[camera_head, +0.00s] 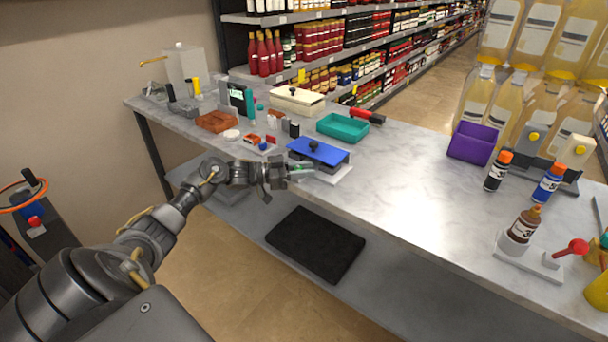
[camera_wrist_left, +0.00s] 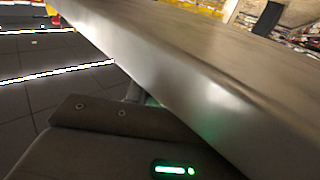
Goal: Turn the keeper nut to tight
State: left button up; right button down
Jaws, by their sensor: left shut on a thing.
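My left gripper (camera_head: 285,174) is at the front edge of the table, low beside the blue-topped device (camera_head: 318,152). It is shut on a small greenish part (camera_head: 301,169) at the near left of that device; the fingers hide much of it. The device has a black knob (camera_head: 313,146) on its blue top and stands on a pale base (camera_head: 335,174). I cannot tell which part is the keeper nut. The left wrist view shows the gripper body with a green light, but not the fingertips. My right gripper is not in view.
The marble table (camera_head: 400,170) has clear room right of the device. A purple bin (camera_head: 472,143) and bottles are at right. A black mat (camera_head: 316,243) lies below.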

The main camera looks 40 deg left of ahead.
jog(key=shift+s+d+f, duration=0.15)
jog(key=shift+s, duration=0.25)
pick_arm(q)
jog(key=o, duration=1)
jog(key=shift+d, duration=0.1)
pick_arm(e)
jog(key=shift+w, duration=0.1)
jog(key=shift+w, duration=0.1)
pick_arm(q)
jog(key=shift+s+a, duration=0.25)
jog(key=shift+a, duration=0.05)
jog(key=shift+b+v, duration=0.75)
jog(key=shift+v, duration=4.25)
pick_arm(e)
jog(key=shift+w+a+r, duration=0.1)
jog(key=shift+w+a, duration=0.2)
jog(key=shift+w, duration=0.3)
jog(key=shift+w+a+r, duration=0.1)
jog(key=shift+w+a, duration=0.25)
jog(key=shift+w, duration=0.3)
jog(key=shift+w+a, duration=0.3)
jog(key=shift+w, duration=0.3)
pick_arm(q)
jog(key=shift+a, duration=0.1)
jog(key=shift+c, duration=0.2)
